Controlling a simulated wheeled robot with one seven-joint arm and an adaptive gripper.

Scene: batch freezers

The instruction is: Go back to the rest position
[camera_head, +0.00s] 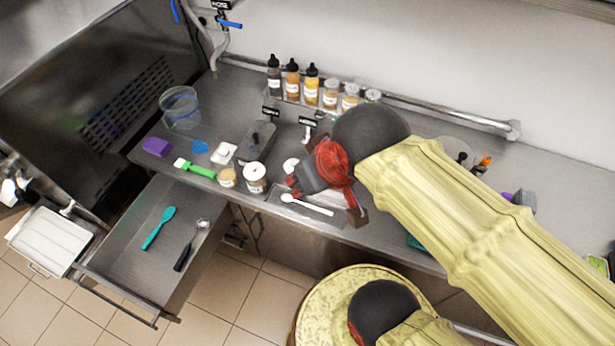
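My gripper (326,200) hangs over the front part of the steel counter, at the end of my yellow-sleeved arm. Its red and dark grey wrist shows, with finger parts pointing left and down. Whether the fingers are spread or closed is not clear from this angle. A white spoon (306,205) lies on the counter beneath it, apart from or close to the fingers; I cannot tell if they touch. No rest position is marked in view.
The steel counter (235,93) holds several bottles (292,79), jars (255,177), a clear container (180,107) and a green-handled tool (195,169). An open drawer (137,268) with a teal spatula (159,228) and dark-handled scoop (191,244) juts out at front left. Tiled floor is clear below.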

